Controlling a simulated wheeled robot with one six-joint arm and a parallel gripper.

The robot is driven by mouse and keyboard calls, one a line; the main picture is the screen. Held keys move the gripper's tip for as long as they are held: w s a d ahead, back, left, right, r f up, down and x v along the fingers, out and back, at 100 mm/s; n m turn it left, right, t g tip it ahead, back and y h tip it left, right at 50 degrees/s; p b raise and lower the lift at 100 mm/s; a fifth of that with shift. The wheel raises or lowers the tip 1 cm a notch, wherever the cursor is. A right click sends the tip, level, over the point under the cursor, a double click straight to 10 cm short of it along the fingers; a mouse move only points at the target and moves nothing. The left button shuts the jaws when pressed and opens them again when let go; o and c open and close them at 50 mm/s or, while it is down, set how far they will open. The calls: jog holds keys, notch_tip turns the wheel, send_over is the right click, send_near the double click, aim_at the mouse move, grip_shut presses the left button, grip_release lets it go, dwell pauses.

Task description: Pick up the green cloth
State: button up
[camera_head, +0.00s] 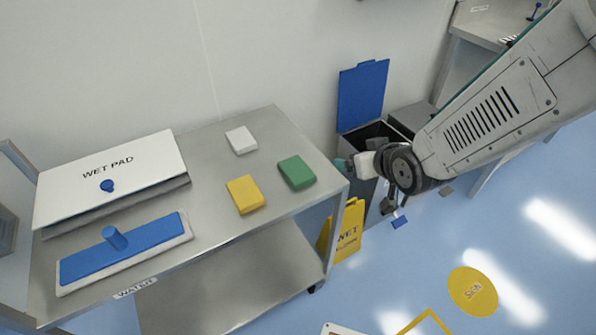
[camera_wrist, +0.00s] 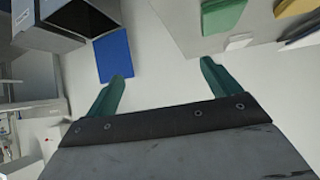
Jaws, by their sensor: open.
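The green cloth (camera_head: 297,173) is a folded block lying flat near the right end of the steel cart top (camera_head: 215,150). It also shows at the top of the wrist view (camera_wrist: 222,14). My gripper (camera_wrist: 162,70) is open and empty, its two green fingers apart with only pale wall or floor between them. In the head view my gripper (camera_head: 345,165) is just beyond the cart's right edge, to the right of the cloth and apart from it.
A yellow cloth (camera_head: 245,194) and a white cloth (camera_head: 241,140) lie near the green one. A wet pad box (camera_head: 110,180) and blue mop head (camera_head: 125,250) fill the cart's left. A bin with a raised blue lid (camera_head: 362,95) and a yellow floor sign (camera_head: 348,232) stand at right.

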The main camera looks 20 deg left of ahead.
aim_at(298, 170)
jog(key=s+a+f+y, duration=0.1)
jog(key=a+f, duration=0.1)
jog(key=a, duration=0.1)
jog(key=s+a+f+n+y, duration=0.1)
jog(key=a+f, duration=0.1)
jog(key=a, duration=0.1)
jog(key=s+a+f+n+y, duration=0.1)
jog(key=a+f, duration=0.1)
jog(key=a, duration=0.2)
jog(key=shift+s+f, duration=0.25)
jog(key=shift+s, duration=0.15)
jog(key=shift+y, duration=0.3)
jog(key=x, duration=0.7)
jog(key=shift+w+a+f, duration=0.15)
jog(key=shift+a+f, duration=0.05)
jog(key=shift+a, duration=0.05)
jog(key=c, duration=1.1)
